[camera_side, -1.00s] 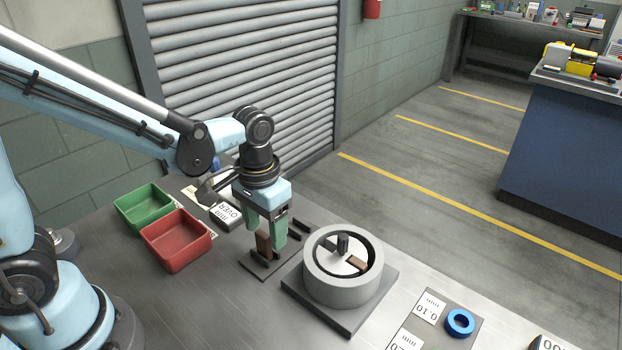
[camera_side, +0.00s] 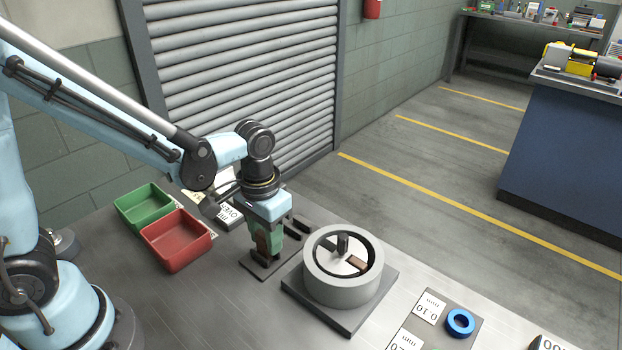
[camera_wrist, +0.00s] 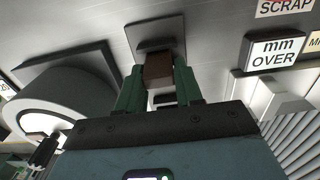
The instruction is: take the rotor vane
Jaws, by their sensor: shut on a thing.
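The rotor vane is a brown block (camera_side: 263,243) that stands upright in a dark holder (camera_side: 254,268) on the metal bench. My gripper (camera_side: 268,246) is lowered over it, with its green fingers shut on the vane. In the wrist view the brown vane (camera_wrist: 159,70) sits between the two green fingers (camera_wrist: 158,88). Its lower end meets the holder plate (camera_wrist: 153,31); I cannot tell whether it is clear of the slot.
A grey round pump housing (camera_side: 340,288) with a rotor and a brown vane inside stands just right of my gripper. A red bin (camera_side: 178,255) and a green bin (camera_side: 143,220) are at left. A blue ring (camera_side: 460,322) lies at right near gauge labels.

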